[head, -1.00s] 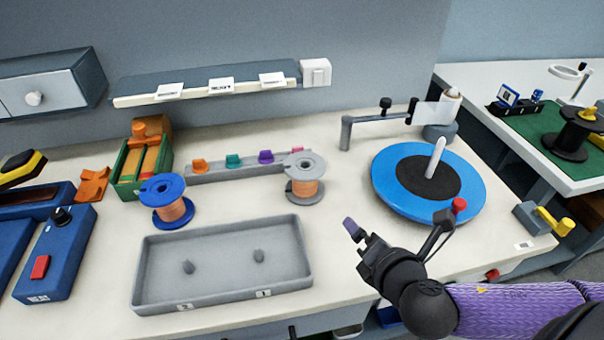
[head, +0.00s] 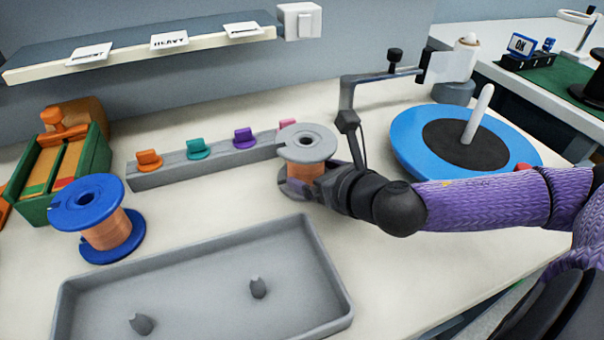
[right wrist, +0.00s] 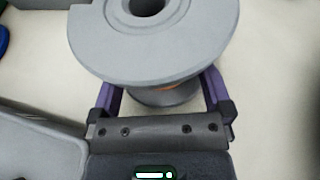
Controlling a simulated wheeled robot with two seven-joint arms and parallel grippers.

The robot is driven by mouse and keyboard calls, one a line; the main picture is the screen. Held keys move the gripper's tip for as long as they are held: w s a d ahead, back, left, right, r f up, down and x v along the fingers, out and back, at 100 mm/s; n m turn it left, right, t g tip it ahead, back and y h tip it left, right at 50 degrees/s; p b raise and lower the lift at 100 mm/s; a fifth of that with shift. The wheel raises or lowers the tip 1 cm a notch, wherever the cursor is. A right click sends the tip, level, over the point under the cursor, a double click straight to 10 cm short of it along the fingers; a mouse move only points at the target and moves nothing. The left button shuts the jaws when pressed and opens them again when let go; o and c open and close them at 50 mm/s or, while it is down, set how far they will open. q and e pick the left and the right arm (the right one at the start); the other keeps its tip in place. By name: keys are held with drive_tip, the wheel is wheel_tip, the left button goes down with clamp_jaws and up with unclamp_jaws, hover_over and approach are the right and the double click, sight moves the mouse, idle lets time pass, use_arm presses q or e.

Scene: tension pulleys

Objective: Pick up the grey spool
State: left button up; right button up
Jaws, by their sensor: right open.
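The grey spool (head: 306,143), wound with copper-coloured wire, stands upright on the white table at the right end of the grey peg rail. In the right wrist view the spool (right wrist: 155,40) fills the upper middle, its wide top flange hiding most of the winding. My right gripper (head: 308,186) is at the spool, coming from the front right. It is open, and in the right wrist view its purple fingers (right wrist: 160,92) lie on either side of the spool below the top flange. The fingertips are partly hidden under the flange. My left gripper is not in view.
A blue spool (head: 98,217) stands at the left. A grey tray (head: 205,280) with two pegs lies in front. The grey rail (head: 180,172) holds coloured clips behind. A blue turntable (head: 415,150) with a white post stands at the right.

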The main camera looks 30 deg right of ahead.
drive_tip(key=shift+x, duration=1.15)
clamp_jaws()
